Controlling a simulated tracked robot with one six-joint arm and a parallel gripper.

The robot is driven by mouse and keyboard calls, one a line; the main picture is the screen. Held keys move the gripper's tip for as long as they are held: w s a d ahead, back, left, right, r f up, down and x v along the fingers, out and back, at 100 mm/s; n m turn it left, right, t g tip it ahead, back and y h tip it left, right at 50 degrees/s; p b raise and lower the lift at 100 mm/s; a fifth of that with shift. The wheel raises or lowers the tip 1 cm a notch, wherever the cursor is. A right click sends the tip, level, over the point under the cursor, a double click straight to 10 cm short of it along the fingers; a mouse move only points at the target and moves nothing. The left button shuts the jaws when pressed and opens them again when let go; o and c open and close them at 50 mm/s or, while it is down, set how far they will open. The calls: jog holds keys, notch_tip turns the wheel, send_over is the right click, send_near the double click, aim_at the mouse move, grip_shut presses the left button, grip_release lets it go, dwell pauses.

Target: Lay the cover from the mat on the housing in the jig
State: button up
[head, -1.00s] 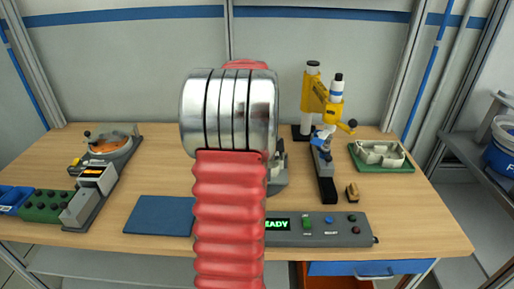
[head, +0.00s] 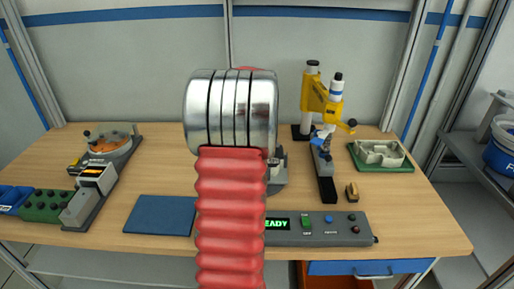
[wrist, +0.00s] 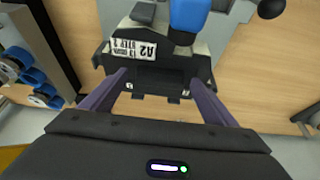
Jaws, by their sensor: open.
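In the head view the blue mat (head: 160,215) shows no cover on its visible part; my arm hides its right end. A grey fixture (head: 278,172), perhaps the jig, shows partly behind my arm. My gripper (wrist: 162,82) is hidden in the head view. In the wrist view its two purple-grey fingers are apart. Between and beyond the fingertips is a dark and pale grey part (wrist: 160,75) with an "A2" label and a blue piece (wrist: 187,15) above it. I cannot tell whether this is the housing, cover or jig, or whether the fingers touch it.
A control box (head: 318,229) reads READY at the front. A yellow press-like stand (head: 322,100) is behind right. A green tray (head: 403,166) holds a pale part (head: 378,152). A grey device (head: 90,195) and green block (head: 47,206) are left. Bare table lies around the mat.

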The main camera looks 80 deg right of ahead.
jog(key=shift+r, duration=0.1)
jog(key=v, duration=1.2)
dwell(0.8)
jog(key=w+a+r+n+t+y, duration=0.15)
jog(key=w+a+n, duration=0.25)
jog(key=w+a, duration=0.9)
jog(key=w+a+r+n+t, duration=0.1)
jog(key=w+a+r+n, duration=0.15)
jog(key=w+a, duration=1.05)
jog(key=s+a+f+n+y, duration=0.1)
jog(key=s+a+n, duration=0.2)
jog(key=a, duration=0.8)
jog(key=s+a+f+n+t+y, duration=0.1)
jog(key=s+a+f+n, duration=0.1)
jog(key=a, duration=0.9)
jog(key=s+a+f+n+t+y, duration=0.1)
jog(key=s+a+n, duration=0.3)
jog(key=a, duration=0.8)
jog(key=shift+s+f, duration=0.35)
jog(key=shift+f, duration=0.25)
